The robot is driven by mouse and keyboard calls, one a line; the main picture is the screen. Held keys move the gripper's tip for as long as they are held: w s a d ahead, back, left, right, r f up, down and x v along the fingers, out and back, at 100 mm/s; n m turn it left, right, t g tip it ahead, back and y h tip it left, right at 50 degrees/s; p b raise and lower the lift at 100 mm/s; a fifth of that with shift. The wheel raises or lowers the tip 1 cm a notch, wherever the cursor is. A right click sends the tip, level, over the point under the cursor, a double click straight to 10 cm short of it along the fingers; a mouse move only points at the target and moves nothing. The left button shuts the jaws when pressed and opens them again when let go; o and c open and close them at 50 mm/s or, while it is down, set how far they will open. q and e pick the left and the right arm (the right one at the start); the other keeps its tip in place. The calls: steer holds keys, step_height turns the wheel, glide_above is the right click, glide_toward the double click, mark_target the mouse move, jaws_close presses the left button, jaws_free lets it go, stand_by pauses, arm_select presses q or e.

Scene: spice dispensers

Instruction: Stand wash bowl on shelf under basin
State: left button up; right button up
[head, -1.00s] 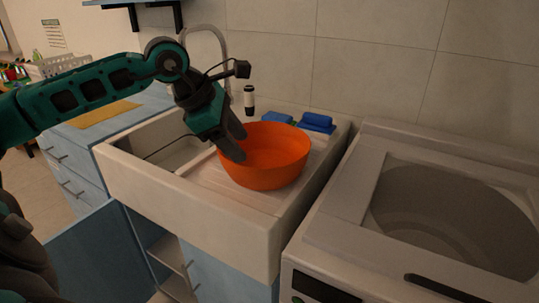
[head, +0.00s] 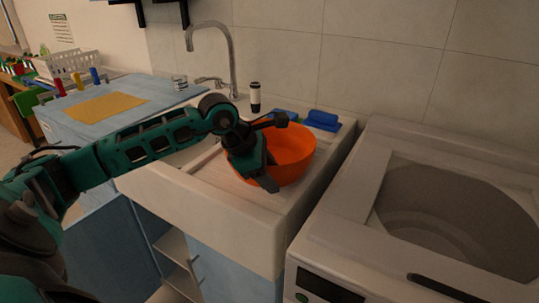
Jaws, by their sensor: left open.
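The orange wash bowl (head: 293,155) stands upright on the drainboard of the white basin (head: 235,222). My left gripper (head: 268,184) is open at the bowl's near left side and hides part of its wall. I cannot tell whether the fingers touch the bowl. My right gripper is not in view.
A top-loading washing machine (head: 345,245) stands close on the right. Blue sponges (head: 322,120) and a dark-capped bottle (head: 255,97) stand behind the bowl. A faucet (head: 232,60) rises at the back. A blue counter with a yellow cloth (head: 105,107) lies left.

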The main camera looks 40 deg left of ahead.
arm_select(q)
jaws_close()
steer(key=shift+r, duration=0.1)
stand_by(0.4)
steer(key=shift+r, duration=0.1)
step_height(320, 180, up, 20)
steer(key=p, duration=0.3)
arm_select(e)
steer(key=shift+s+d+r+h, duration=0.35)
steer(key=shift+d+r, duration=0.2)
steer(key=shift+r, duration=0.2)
